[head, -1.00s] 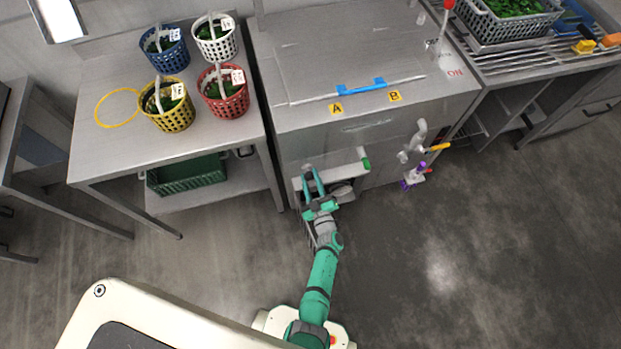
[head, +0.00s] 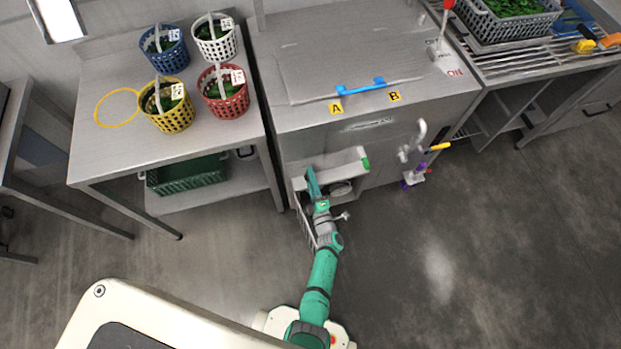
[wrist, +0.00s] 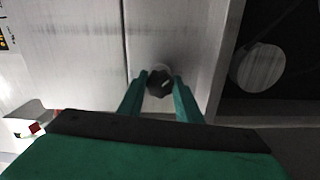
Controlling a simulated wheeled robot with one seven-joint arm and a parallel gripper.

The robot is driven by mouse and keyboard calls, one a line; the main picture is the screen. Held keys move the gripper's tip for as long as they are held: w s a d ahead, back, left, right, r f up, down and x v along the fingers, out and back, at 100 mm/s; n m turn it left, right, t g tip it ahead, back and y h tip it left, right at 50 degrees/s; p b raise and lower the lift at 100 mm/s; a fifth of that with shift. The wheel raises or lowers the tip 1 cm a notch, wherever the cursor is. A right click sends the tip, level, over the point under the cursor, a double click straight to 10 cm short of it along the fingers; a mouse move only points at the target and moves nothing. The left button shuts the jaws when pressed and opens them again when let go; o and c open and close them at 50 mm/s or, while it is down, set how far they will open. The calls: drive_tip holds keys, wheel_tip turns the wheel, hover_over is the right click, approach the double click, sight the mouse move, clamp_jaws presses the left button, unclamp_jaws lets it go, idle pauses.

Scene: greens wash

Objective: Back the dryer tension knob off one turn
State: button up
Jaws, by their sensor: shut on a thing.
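The dryer tension knob (wrist: 159,82) is a small dark lobed knob with a light mark on its face, in the middle of the wrist view. It sits on a pale metal surface. My gripper (wrist: 160,89) has its two green fingers on either side of the knob and is shut on it. In the head view my gripper (head: 312,176) reaches into the open bay (head: 333,186) at the front of the steel machine (head: 375,125). The knob is hidden there.
A round pale disc (wrist: 258,72) lies in a dark recess at the right of the wrist view. A steel table (head: 105,155) with several colored baskets stands to the left. A pipe fitting (head: 412,140) juts from the machine's front at right. The floor at right is clear.

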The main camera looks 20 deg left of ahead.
drive_tip(key=n, duration=0.7)
drive_tip(key=shift+s, duration=0.1)
drive_tip(key=n, duration=0.3)
drive_tip(key=shift+n, duration=2.3)
drive_tip(key=o, duration=1)
drive_tip(key=shift+o, duration=0.2)
drive_tip(key=shift+d, duration=0.1)
drive_tip(key=v, duration=1)
drive_tip(key=shift+s+d, duration=0.25)
drive_tip(key=shift+s, duration=0.05)
